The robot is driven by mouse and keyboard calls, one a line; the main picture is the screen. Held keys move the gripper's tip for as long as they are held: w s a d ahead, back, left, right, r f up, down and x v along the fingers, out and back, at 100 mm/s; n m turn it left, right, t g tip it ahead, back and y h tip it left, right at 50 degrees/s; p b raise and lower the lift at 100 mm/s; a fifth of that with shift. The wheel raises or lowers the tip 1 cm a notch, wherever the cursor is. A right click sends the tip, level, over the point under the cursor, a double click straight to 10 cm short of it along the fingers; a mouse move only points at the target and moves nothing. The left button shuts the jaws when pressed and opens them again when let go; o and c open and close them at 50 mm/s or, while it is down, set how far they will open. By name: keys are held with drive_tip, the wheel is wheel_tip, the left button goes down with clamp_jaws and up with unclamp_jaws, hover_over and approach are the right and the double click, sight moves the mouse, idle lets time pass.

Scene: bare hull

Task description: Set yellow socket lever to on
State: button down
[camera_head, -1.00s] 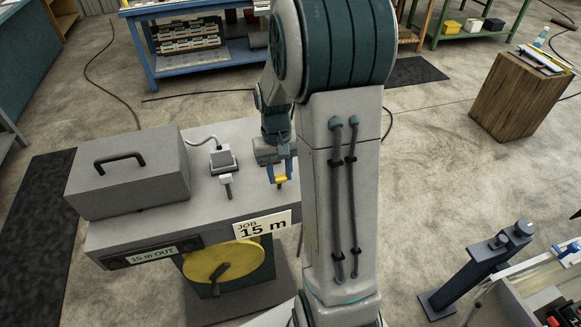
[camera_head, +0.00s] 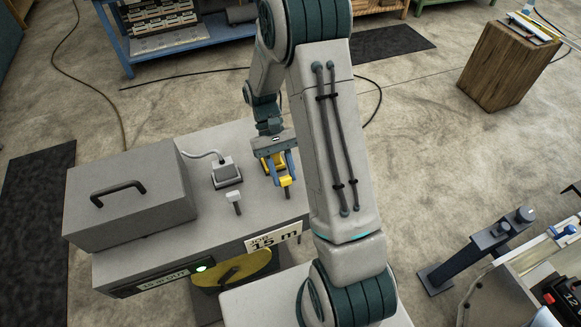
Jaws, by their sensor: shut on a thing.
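The yellow socket (camera_head: 265,165) sits on top of the grey bench unit, partly hidden behind my gripper. Its yellow lever (camera_head: 286,181) stands at the front of it. My gripper (camera_head: 281,172) points down with its blue fingers on either side of the lever, shut on it. The exact contact is small and partly hidden. To the left, a grey socket (camera_head: 225,172) has a plug and white cable in it, with a pale lever (camera_head: 235,202) in front.
A grey case (camera_head: 130,195) with a black handle stands left on the unit. A yellow reel (camera_head: 240,268) and a lit lamp (camera_head: 205,267) are on its front. A job sign (camera_head: 273,238) hangs at the front edge. A wooden block (camera_head: 505,65) stands far right.

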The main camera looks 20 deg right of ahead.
drive_tip(key=shift+w, duration=0.1)
idle(0.3)
drive_tip(key=c, duration=1)
unclamp_jaws()
drive_tip(key=shift+c, duration=0.2)
drive_tip(key=b+v, duration=0.2)
drive_tip(key=v, duration=1.1)
drive_tip(key=shift+w+r, duration=0.25)
drive_tip(key=shift+w, duration=0.05)
